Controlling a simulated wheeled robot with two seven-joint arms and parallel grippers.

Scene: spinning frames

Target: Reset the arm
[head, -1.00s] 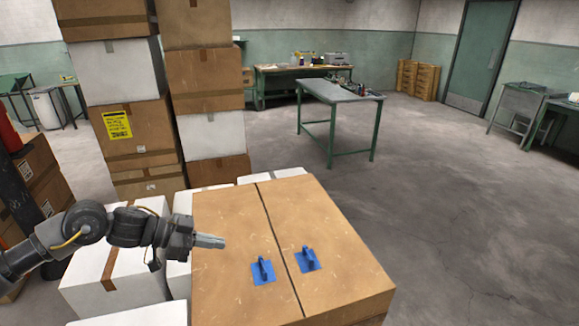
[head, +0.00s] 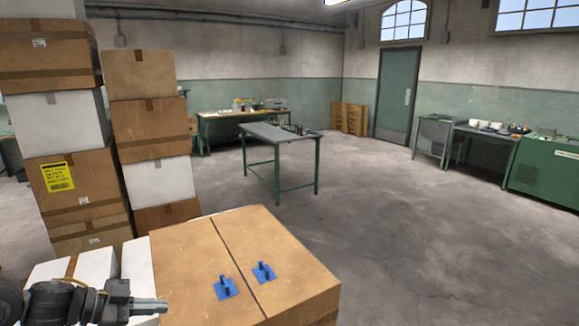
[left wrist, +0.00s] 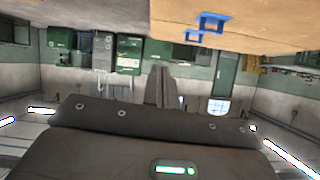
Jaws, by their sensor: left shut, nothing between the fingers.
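My left gripper (head: 150,306) shows at the lower left of the head view, shut and empty, pointing right. It is beside the left edge of a large brown box (head: 190,255) with two blue handles (head: 226,287) on its top. In the left wrist view the picture is upside down; the shut fingers (left wrist: 161,88) stand in the middle, and the box (left wrist: 260,22) with its blue handles is at the top. I cannot tell whether the gripper touches the box. My right gripper is not in view.
Stacked brown and white boxes (head: 150,125) stand at the left. White boxes (head: 95,265) lie beside the brown box. A green-legged table (head: 280,134) stands beyond it. The floor (head: 430,240) to the right is clear. Benches and a green door (head: 394,95) line the back.

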